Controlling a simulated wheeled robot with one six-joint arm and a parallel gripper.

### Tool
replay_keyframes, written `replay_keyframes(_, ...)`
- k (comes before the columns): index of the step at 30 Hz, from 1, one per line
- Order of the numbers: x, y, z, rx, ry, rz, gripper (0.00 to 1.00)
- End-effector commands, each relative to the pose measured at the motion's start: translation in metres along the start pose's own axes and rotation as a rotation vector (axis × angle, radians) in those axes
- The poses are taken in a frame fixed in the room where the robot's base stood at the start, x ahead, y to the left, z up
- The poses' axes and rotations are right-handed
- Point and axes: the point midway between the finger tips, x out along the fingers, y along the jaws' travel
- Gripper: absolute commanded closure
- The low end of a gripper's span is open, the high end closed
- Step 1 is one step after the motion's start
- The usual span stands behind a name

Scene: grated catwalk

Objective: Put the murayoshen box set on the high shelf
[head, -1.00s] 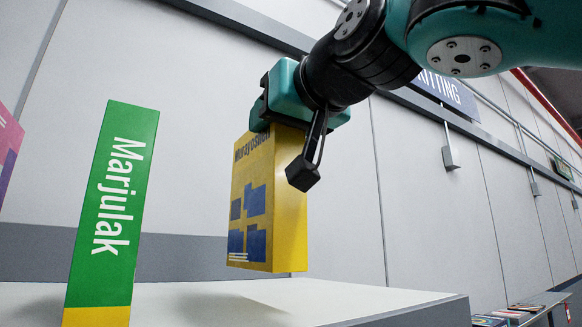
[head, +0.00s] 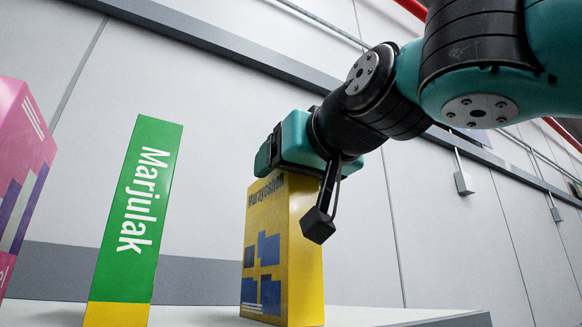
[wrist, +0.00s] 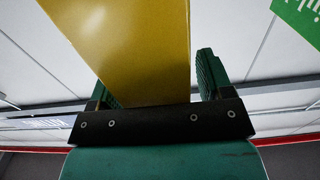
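The yellow Murayoshen box set (head: 264,245) stands upright on the pale shelf top (head: 372,317), its lower edge close to the bottom of the head view. My gripper (head: 281,172) is at the top of the box, with its fingers on either side. In the wrist view the box (wrist: 135,45) fills the space between the fingers of my gripper (wrist: 158,85). A narrow gap shows between the box and the right finger, so the gripper looks open. Contact at the left finger is partly hidden.
A green Marjulak box (head: 135,215) stands upright to the left of the yellow one, with clear space between them. A pink and purple box (head: 22,170) is at the far left. The panelled wall (head: 200,90) is behind; the shelf is bare to the right.

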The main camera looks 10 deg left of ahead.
Motion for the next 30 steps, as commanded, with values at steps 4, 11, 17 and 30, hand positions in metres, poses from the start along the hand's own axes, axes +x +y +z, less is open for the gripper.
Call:
replay_keyframes(4,0.000,0.000,0.000,0.000,0.000,0.000,0.27)
replay_keyframes(11,-0.014,-0.001,0.000,0.001,0.003,-0.003,0.27)
replay_keyframes(17,-0.060,-0.002,0.001,0.004,0.004,-0.007,0.27)
replay_keyframes(30,-0.118,-0.001,-0.003,0.001,0.001,-0.002,0.27)
